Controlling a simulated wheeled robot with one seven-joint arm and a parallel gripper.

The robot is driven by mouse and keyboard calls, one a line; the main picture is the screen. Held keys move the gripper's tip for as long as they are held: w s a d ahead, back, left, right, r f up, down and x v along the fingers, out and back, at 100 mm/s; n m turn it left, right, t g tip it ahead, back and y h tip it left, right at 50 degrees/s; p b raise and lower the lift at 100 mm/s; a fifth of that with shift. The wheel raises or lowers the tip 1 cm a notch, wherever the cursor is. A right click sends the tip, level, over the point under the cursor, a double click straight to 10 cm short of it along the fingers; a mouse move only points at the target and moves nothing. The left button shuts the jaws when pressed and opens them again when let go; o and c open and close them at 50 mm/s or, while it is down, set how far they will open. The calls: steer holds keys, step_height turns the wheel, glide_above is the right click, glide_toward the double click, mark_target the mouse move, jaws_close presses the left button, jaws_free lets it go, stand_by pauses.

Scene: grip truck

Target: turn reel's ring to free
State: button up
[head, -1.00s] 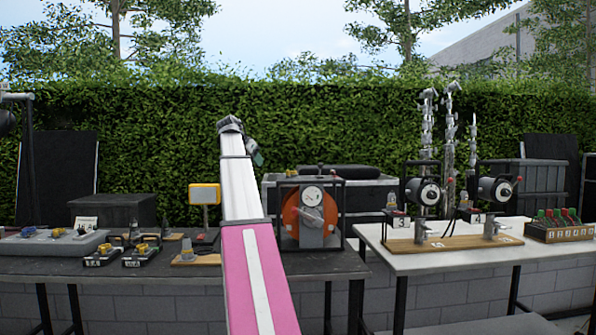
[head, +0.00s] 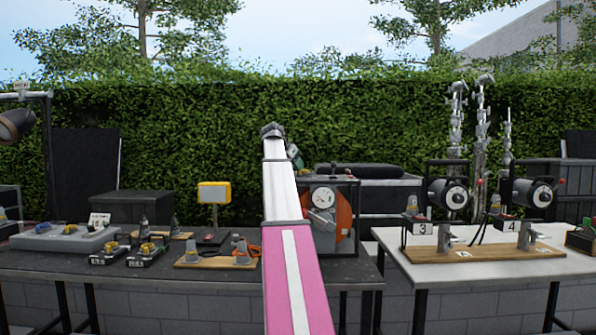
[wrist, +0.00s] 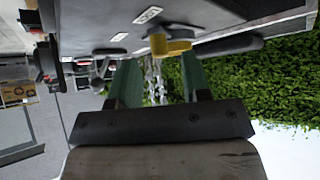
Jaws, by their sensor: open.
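The reel (head: 343,212) is an orange disc in a dark frame on the dark table. A white dial face and a grey fitting show at its front; my arm covers its left part. I cannot make out the ring or its setting. My gripper (head: 294,155) is small in the head view, at the far end of my raised white and pink arm, above and left of the reel in the picture. In the wrist view its two green fingers (wrist: 160,85) are apart with nothing between them. The reel is not recognisable there.
A yellow-framed lamp (head: 214,193), a grey socket box (head: 60,238) and connectors on boards stand left on the dark table (head: 215,280). The wrist view shows a grey surface with a yellow fitting (wrist: 172,44) near the fingers.

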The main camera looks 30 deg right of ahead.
mark_target(300, 173)
steer(key=shift+x, duration=1.45)
jaws_close()
